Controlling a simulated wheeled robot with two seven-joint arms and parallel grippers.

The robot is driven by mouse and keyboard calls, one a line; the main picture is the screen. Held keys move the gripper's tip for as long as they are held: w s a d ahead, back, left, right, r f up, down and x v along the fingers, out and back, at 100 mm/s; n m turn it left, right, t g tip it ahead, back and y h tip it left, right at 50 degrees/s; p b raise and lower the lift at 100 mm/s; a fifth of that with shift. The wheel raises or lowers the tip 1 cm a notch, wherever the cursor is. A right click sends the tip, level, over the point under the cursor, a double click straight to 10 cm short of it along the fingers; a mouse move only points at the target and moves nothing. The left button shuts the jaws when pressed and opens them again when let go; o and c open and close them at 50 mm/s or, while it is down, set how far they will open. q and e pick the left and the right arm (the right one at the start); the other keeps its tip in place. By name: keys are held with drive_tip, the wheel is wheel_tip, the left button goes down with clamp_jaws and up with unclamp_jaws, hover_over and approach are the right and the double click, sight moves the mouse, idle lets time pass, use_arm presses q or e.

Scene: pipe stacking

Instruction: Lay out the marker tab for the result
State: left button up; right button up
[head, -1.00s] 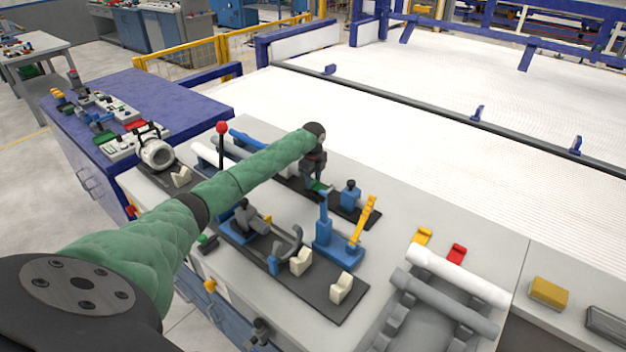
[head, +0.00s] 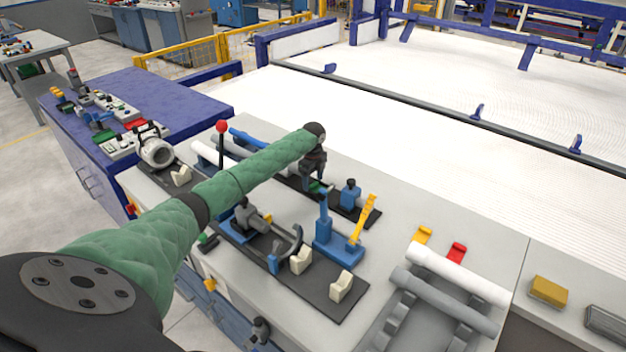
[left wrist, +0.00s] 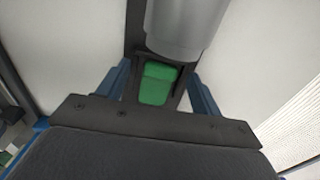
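The green marker tab (head: 320,187) is at the far black tray, just under my left gripper (head: 316,182), which reaches down from above. In the left wrist view the green tab (left wrist: 156,85) lies between my left gripper's two fingers (left wrist: 158,88). Dark parts flank it closely on both sides. I cannot tell whether they press on it. A yellow tab (head: 422,236) and a red tab (head: 457,253) lie on the grey bench behind the pipe rack at right. My right gripper is not in view.
A white pipe (head: 455,275) and a grey pipe (head: 444,301) lie on the rack at right. A blue stand with a yellow lever (head: 362,222) and a blue fixture (head: 349,194) stand near my gripper. A grey pipe end (left wrist: 185,25) shows close by in the wrist view.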

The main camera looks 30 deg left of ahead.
sight(313, 184)
use_arm(q)
drive_tip(key=shift+r, duration=0.1)
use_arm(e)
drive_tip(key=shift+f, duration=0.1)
use_arm(q)
drive_tip(key=shift+r+b, duration=0.3)
drive_tip(key=shift+r, duration=0.05)
wheel_tip(313, 184, up, 7)
drive_tip(key=b, duration=0.2)
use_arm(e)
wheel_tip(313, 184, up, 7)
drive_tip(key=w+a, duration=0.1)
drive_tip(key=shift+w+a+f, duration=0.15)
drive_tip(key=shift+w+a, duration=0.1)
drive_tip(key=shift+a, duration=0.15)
